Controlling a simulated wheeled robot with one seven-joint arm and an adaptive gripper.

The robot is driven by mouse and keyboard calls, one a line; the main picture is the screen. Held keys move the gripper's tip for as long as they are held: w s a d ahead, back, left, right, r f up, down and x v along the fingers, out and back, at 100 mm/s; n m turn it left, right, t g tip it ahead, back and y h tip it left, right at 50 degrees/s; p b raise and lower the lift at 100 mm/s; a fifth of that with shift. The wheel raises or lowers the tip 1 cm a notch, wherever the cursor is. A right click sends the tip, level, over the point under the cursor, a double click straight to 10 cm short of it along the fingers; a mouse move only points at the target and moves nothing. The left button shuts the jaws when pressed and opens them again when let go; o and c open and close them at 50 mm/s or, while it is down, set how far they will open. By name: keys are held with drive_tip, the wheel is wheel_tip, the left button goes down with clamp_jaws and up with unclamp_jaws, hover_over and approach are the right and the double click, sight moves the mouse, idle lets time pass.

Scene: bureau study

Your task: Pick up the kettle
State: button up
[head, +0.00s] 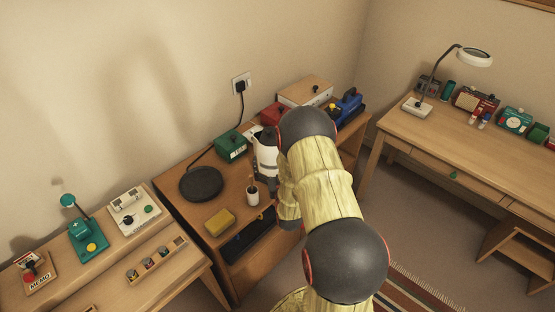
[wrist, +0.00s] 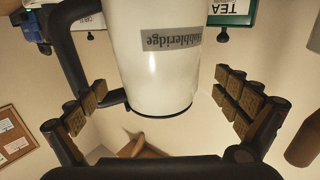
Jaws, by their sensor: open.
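The kettle (head: 265,153) is white and stands on the wooden cabinet, partly hidden by my arm in the head view. In the wrist view the kettle (wrist: 155,65) fills the upper middle, with a grey name label upside down and a black handle on the left. My gripper (wrist: 165,99) is open in the wrist view. One set of finger pads is at the left, by the handle's lower end. The other is at the right, with a visible gap to the white body. I cannot tell whether the left pads touch the handle. My arm hides the gripper in the head view.
A green tin (head: 231,145) and a round black plate (head: 201,184) lie left of the kettle. A white cup (head: 252,196) and a yellow sponge (head: 219,222) are in front. A red box (head: 270,114) and a blue item (head: 347,105) stand behind, near the wall.

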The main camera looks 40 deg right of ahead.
drive_tip(key=b+x, duration=0.1)
drive_tip(key=x, duration=0.4)
drive_tip(key=shift+w+d+f, duration=0.15)
drive_tip(key=shift+w+d, duration=0.1)
drive_tip(key=shift+w, duration=0.05)
drive_tip(key=shift+c, duration=1.3)
drive_tip(key=c, duration=1.5)
drive_tip(key=shift+w+d+r, duration=0.1)
drive_tip(key=shift+r, duration=0.15)
drive_tip(key=shift+c, duration=0.2)
